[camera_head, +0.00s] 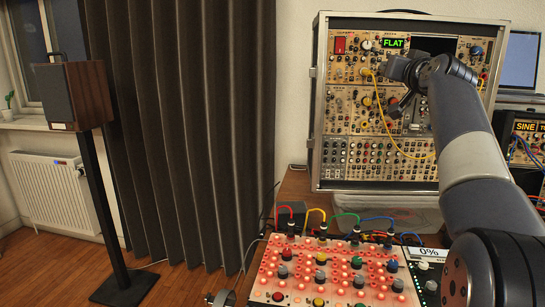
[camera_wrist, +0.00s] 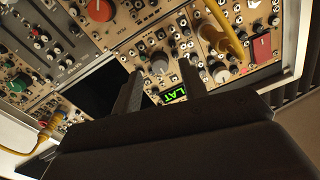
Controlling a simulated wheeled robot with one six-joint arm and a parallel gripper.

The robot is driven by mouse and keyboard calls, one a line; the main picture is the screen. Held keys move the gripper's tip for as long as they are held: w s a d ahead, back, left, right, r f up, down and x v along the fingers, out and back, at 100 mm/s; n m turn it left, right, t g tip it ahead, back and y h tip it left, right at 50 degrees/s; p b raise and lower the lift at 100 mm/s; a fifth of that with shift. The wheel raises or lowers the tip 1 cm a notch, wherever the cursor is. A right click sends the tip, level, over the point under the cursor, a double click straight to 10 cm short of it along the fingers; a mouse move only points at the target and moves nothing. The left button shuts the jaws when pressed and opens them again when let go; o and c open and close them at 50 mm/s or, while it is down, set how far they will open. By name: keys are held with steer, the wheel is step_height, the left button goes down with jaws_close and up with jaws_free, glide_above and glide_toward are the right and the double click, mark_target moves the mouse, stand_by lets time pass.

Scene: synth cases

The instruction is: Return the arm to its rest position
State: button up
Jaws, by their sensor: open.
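My arm (camera_head: 470,150) reaches up from the lower right in the head view. My gripper (camera_head: 388,82) is in front of the upper part of a modular synth case (camera_head: 322,115). In the wrist view the two fingers of my gripper (camera_wrist: 158,92) stand apart with nothing between them. A grey knob (camera_wrist: 159,62) and a lit green display (camera_wrist: 172,93) show just past the fingertips. I cannot tell whether a finger touches the panel.
A yellow cable (camera_head: 397,146) hangs across the case's front. A lit red control panel (camera_head: 335,270) with coloured cables lies on the table below. A speaker (camera_head: 73,95) on a stand is at left. More gear (camera_head: 525,140) and a screen (camera_head: 519,62) stand at right.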

steer(key=shift+w, duration=0.5)
steer(key=s+b, duration=0.2)
steer(key=s, duration=0.9)
steer(key=w+m+h+p, duration=0.1)
steer(key=w+m+p, duration=1)
steer(key=m, duration=0.9)
steer(key=shift+p, duration=0.65)
steer(key=shift+f, duration=0.1)
